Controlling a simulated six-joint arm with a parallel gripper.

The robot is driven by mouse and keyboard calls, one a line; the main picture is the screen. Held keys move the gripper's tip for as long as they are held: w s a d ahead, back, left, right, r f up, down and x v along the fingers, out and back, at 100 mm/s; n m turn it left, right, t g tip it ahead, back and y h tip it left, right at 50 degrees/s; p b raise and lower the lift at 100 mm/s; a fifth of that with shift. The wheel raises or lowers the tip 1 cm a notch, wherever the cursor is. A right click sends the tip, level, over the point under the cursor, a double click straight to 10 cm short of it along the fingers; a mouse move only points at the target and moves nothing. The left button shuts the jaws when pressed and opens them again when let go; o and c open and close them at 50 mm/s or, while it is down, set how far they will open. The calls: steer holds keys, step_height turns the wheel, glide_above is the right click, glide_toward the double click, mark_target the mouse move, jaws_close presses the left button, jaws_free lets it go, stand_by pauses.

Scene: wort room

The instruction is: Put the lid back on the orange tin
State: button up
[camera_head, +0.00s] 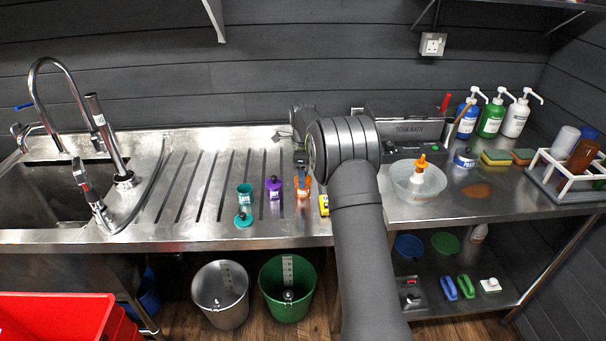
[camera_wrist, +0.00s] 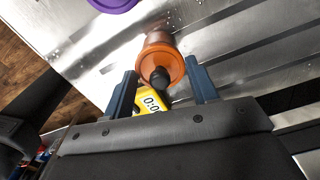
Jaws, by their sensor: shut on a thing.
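The orange tin (camera_head: 301,193) stands on the steel drainboard, right of the purple tin. In the wrist view the tin's body (camera_wrist: 158,38) shows behind the orange lid (camera_wrist: 146,63), which has a black knob. My gripper (camera_wrist: 160,68) is shut on the lid, with one dark blue finger on each side of it. In the head view my gripper (camera_head: 302,178) is right over the tin and hides its top. The lid lines up closely with the tin's mouth; I cannot tell whether it is seated or slightly above.
A purple tin (camera_head: 274,190) and a teal tin (camera_head: 243,191) stand to the left, with a teal lid (camera_head: 243,220) in front. A yellow timer (camera_head: 324,205) is close on the right. The sink (camera_head: 45,190) is far left; a bowl (camera_head: 418,181) stands right.

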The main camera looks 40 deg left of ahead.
stand_by(0.3)
steer(key=o, duration=1.5)
steer(key=shift+r, duration=3.45)
jaws_close()
steer(key=shift+f, duration=0.2)
